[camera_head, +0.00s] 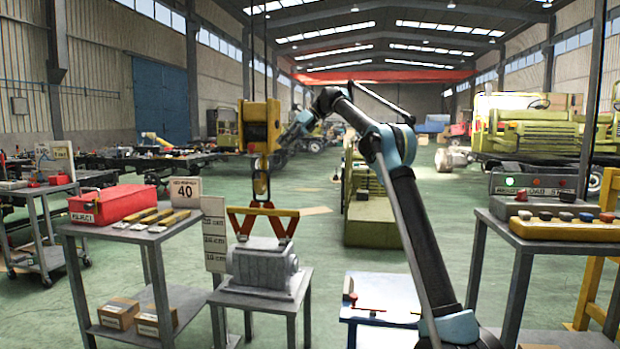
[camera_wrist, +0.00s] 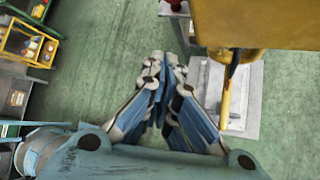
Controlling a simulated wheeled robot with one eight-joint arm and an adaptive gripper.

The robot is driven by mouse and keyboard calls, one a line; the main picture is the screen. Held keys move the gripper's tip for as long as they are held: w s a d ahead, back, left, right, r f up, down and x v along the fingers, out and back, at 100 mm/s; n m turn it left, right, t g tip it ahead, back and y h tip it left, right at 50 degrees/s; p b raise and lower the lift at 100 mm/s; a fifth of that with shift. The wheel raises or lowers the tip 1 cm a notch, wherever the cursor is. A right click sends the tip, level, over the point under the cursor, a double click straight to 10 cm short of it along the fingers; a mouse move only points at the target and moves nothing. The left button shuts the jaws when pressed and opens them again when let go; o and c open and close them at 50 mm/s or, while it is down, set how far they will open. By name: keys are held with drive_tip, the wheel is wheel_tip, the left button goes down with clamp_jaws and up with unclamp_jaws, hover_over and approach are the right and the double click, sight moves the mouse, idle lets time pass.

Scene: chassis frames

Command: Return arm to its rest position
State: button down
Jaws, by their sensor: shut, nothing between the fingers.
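My arm (camera_head: 415,235) rises from the lower right of the head view, bends at a blue-grey elbow, and reaches left. My gripper (camera_head: 287,138) is small there, hanging in the air just right of the yellow hoist block (camera_head: 259,125). In the wrist view my gripper (camera_wrist: 167,62) has its blue-padded fingers together, with nothing seen between them. The yellow block (camera_wrist: 260,22) fills the upper right of that view, close beside the fingers. I cannot tell the exact gap.
A red box (camera_head: 110,205) stands on the left cart. A blue bench (camera_head: 380,284) is below my arm; a button panel (camera_head: 562,228) is at right. Green floor (camera_head: 330,240) is open between.

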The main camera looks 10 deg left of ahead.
drive_tip(key=s+d+f+n+t+h, duration=0.1)
drive_tip(key=s+d+n+t+h, duration=0.35)
drive_tip(key=d, duration=1.05)
drive_tip(key=s+d+f+n, duration=0.3)
drive_tip(key=s+d+f, duration=0.2)
drive_tip(key=s+d, duration=0.3)
drive_tip(key=s+d+f+n, duration=0.3)
drive_tip(key=s+d+f, duration=0.1)
drive_tip(key=s+d, duration=0.45)
drive_tip(key=s+d+f+n+h, duration=0.1)
drive_tip(key=s+d+f+n, duration=0.2)
drive_tip(key=s+d+f, duration=0.3)
drive_tip(key=s+d+f+n+t+h, duration=0.1)
drive_tip(key=s+d+f, duration=0.5)
drive_tip(key=s+f, duration=0.7)
drive_tip(key=s+d+f+n+t+h, duration=0.1)
drive_tip(key=s+d+f+n+h, duration=0.1)
drive_tip(key=s+d+f+n, duration=0.4)
drive_tip(key=s+f, duration=0.4)
drive_tip(key=f, duration=0.4)
drive_tip(key=shift+d+f, duration=0.2)
drive_tip(key=shift+d, duration=0.05)
drive_tip(key=shift+h, duration=0.25)
drive_tip(key=shift+w+f, duration=0.2)
drive_tip(key=shift+w, duration=0.3)
